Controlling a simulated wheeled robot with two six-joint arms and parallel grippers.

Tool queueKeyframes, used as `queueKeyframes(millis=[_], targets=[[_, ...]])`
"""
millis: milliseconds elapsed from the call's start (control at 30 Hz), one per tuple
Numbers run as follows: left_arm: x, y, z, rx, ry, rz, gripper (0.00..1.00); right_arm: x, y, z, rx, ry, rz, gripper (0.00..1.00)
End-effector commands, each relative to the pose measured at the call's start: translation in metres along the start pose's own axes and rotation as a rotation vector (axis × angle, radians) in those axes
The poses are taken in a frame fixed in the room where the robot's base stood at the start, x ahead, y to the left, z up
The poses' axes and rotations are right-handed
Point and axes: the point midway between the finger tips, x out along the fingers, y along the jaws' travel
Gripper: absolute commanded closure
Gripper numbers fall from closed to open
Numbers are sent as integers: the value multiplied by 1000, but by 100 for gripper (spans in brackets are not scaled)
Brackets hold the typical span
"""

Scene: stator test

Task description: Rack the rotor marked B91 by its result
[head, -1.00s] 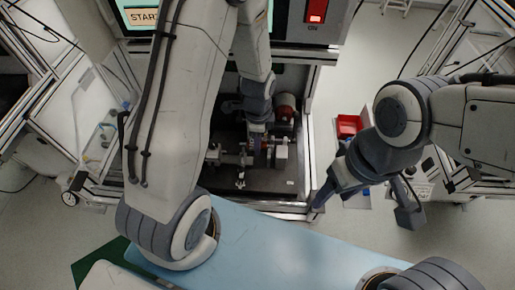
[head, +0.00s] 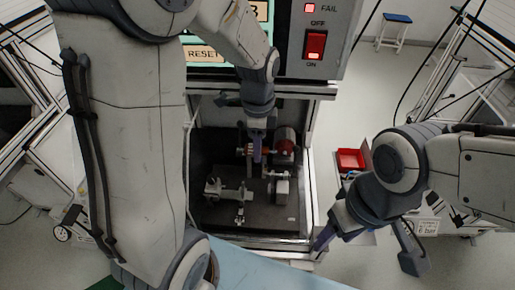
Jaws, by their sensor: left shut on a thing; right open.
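My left gripper (head: 257,152) is inside the open test bay, shut on a rotor (head: 248,151) with an orange-brown part. It holds the rotor above and behind the metal supports (head: 228,189), which look bare. The gripper and wrist hide part of the rotor, and I cannot read its mark. On the tester panel a red lamp (head: 309,8) beside the word FAIL looks lit. My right gripper (head: 322,240) is open and empty, outside the bay at its front right corner.
A red bin (head: 352,160) stands right of the tester, behind my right arm. A red and grey motor-like cylinder (head: 286,141) sits at the bay's back right. The panel has a RESET button (head: 203,54) and a red ON/OFF switch (head: 315,45). A pale blue surface (head: 245,262) lies in front.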

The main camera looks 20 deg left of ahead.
Motion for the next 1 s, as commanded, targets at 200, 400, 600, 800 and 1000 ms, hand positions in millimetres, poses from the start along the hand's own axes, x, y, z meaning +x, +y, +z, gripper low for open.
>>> queueKeyframes(millis=[200, 400, 600, 800, 1000], targets=[[-4, 0, 0, 0, 0, -1, 100, -4, 0, 0, 0, 0, 0, 41], [-23, 0, 0, 0, 1, -2, 100, -22, -2, -1, 0, 0, 0, 41], [-44, 0, 0, 0, 0, -1, 100, -41, -3, -2, 0, 0, 0, 41], [-52, 0, 0, 0, 0, -1, 100, -48, -4, -3, 0, 0, 0, 41], [-50, 0, 0, 0, 0, -1, 100, -47, -3, -2, 0, 0, 0, 41]])
